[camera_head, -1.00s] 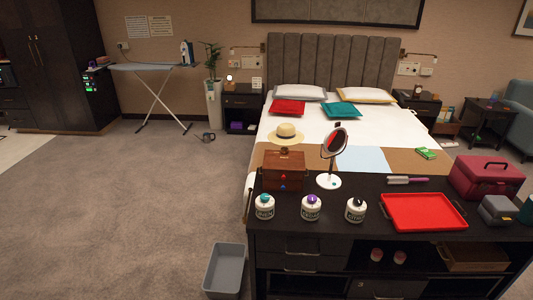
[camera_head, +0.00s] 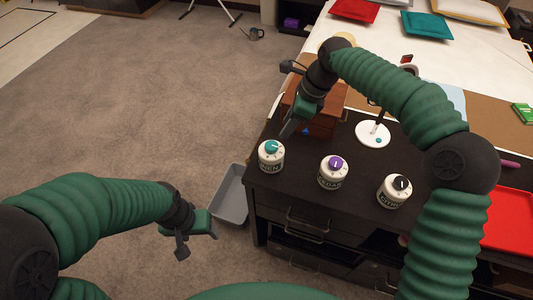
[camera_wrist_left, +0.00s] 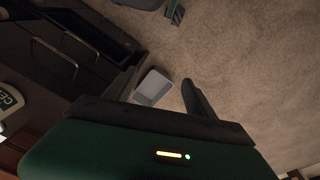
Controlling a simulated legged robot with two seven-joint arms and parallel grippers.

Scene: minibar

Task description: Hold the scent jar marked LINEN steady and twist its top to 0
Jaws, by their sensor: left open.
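The LINEN scent jar (camera_head: 271,158) is white with a teal top and a dark label, upright near the dresser's left front corner. A pale mark shows on its top; the scale is too small to read. My left gripper (camera_head: 212,231) is open and empty, low in front of the dresser, left of and below the jar in the head view. Its spread fingers also show in the left wrist view (camera_wrist_left: 160,82). My right gripper (camera_head: 289,129) points down just above and right of the LINEN jar in the picture, apart from it; its finger opening cannot be made out.
A purple-topped jar (camera_head: 333,173) and a black-topped jar (camera_head: 394,191) stand to the right. A wooden box (camera_head: 325,122) is behind my right gripper, with a white mirror base (camera_head: 373,134) beside it. A grey bin (camera_head: 231,197) stands on the floor left of the dresser.

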